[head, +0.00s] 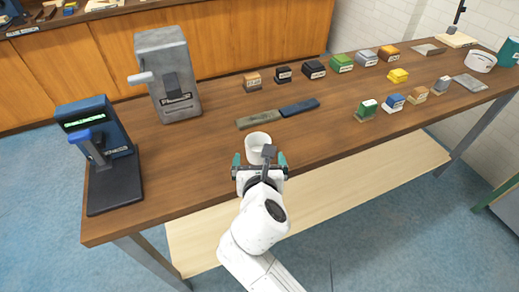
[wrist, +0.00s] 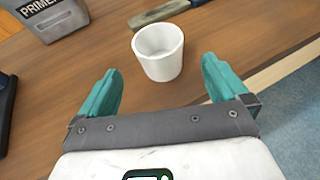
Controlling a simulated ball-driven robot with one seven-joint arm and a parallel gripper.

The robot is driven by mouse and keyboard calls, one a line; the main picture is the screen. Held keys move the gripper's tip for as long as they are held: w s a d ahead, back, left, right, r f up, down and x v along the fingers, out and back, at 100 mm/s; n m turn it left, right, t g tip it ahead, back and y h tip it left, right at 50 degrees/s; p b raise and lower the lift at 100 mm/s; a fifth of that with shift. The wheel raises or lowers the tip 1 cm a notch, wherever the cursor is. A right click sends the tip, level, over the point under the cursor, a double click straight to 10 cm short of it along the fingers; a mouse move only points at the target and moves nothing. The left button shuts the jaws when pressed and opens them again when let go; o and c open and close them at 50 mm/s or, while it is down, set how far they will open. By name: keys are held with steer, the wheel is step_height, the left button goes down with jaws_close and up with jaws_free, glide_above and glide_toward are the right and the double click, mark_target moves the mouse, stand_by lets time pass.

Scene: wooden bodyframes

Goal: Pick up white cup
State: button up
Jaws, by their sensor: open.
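A white cup (head: 257,142) stands upright on the wooden table (head: 205,165) near its front edge. It looks empty, and its open top shows in the wrist view (wrist: 159,52). My gripper (head: 259,158) is at the near side of the cup, with its two teal fingers spread wide. In the wrist view my gripper (wrist: 160,82) has nothing between the fingers, and the cup stands just beyond the fingertips, roughly centred between them. In the head view part of my wrist covers the cup's lower right side.
A grey machine (head: 167,75) and a blue-black press (head: 102,155) stand to the left. Two flat bars (head: 258,119) (head: 299,107) lie behind the cup. Several small coloured blocks (head: 342,63) and a white container (head: 481,62) stand to the right.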

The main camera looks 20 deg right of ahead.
mark_target(258, 143)
steer(key=x, duration=0.8)
steer(key=shift+w+d+f, duration=0.1)
steer(key=shift+w+f, duration=0.2)
steer(key=c, duration=1.1)
